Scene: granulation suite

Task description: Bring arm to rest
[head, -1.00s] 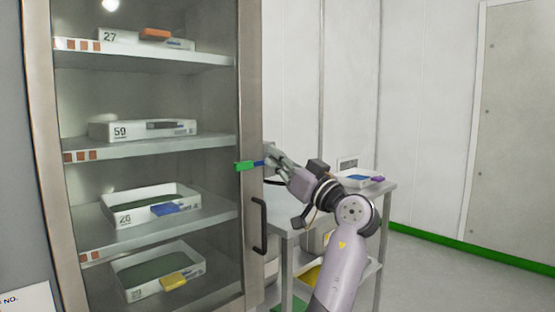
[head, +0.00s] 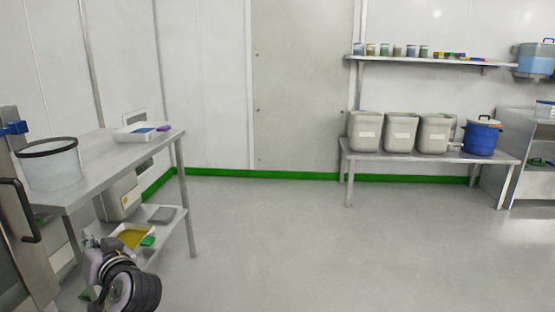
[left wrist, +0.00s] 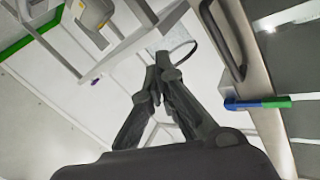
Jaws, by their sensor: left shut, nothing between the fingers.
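My left arm shows at the lower left of the head view. Its gripper (head: 93,244) is low, in front of the steel table's lower shelf. In the left wrist view the gripper's fingers (left wrist: 156,78) are closed together with nothing between them. My right gripper is in neither view.
A steel table (head: 100,160) with a clear black-rimmed tub (head: 50,170) and a white tray (head: 135,136) stands close at the left. The cabinet handle (head: 22,208) and blue-green bar (left wrist: 257,103) are near the arm. Open floor (head: 290,240) lies to the right.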

